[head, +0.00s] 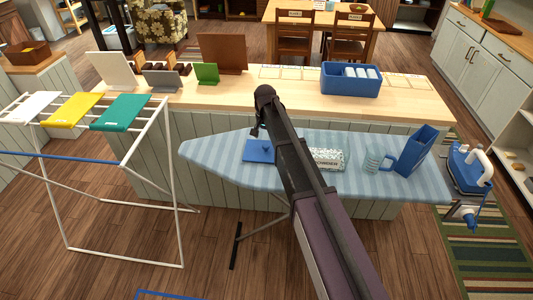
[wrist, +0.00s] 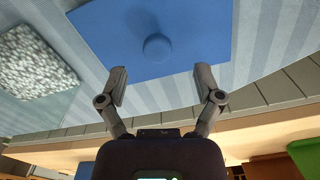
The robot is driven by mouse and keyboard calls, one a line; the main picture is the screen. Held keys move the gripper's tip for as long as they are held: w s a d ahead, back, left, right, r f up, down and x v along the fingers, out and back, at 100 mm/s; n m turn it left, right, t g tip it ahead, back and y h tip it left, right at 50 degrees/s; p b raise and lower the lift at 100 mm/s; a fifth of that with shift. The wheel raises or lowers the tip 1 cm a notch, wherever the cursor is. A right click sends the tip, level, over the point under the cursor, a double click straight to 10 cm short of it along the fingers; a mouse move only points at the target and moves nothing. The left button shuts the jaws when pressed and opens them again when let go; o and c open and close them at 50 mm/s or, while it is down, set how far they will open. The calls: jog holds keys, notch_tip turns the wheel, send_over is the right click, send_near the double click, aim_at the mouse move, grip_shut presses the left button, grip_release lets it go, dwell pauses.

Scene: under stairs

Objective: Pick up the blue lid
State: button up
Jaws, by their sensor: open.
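The blue lid (head: 257,151) is a flat blue rectangle lying on the striped ironing board (head: 215,160), just left of my arm in the head view. In the wrist view the lid (wrist: 110,35) fills the upper middle, with a round blue knob (wrist: 157,47) on it. My gripper (wrist: 162,85) is open and empty. Its two fingers are apart at the lid's near edge in the wrist view, with the knob beyond the fingertips and between their lines.
The counter (head: 290,92) behind holds a blue bin (head: 350,91) and upright panels. A drying rack (head: 150,140) stands left.

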aim_at(266, 145)
jog(key=shift+d+f+b, duration=0.15)
jog(key=shift+f+b, duration=2.45)
jog(key=c, duration=1.2)
